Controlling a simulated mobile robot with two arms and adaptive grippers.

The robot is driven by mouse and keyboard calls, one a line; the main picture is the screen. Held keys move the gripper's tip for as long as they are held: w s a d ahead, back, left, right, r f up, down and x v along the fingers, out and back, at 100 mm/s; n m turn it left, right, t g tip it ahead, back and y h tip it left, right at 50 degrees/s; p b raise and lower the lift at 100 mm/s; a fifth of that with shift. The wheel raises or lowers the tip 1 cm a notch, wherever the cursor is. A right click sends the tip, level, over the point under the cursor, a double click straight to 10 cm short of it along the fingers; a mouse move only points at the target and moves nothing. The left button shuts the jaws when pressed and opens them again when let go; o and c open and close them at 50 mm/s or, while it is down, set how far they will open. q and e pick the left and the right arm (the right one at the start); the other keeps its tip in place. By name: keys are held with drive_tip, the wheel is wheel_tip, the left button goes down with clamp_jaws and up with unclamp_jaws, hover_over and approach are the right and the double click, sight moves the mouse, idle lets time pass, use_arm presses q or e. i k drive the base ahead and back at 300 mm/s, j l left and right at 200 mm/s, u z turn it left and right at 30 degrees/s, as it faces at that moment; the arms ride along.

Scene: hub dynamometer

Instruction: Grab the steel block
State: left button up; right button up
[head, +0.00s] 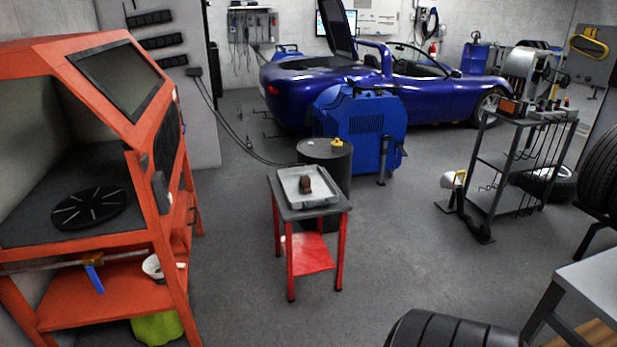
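A small dark brownish block (306,185), which looks like the steel block, sits in a shallow grey tray (325,198). The tray rests on a small table (283,210) with a dark top and red legs, in the middle of the head view. The block is small and its surface detail is hard to make out. Neither of my grippers shows in the head view.
A black drum (340,165) stands right behind the small table, with a blue machine (365,125) beyond it. An orange cabinet (165,250) fills the left side. A grey cart (490,170) stands at right, and a tyre (450,330) lies at the bottom. Floor around the table's front is clear.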

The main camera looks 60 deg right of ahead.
sight(306, 183)
drive_tip(key=z, duration=1.8)
drive_tip(key=i+l, duration=0.1)
drive_tip(key=i, duration=0.55)
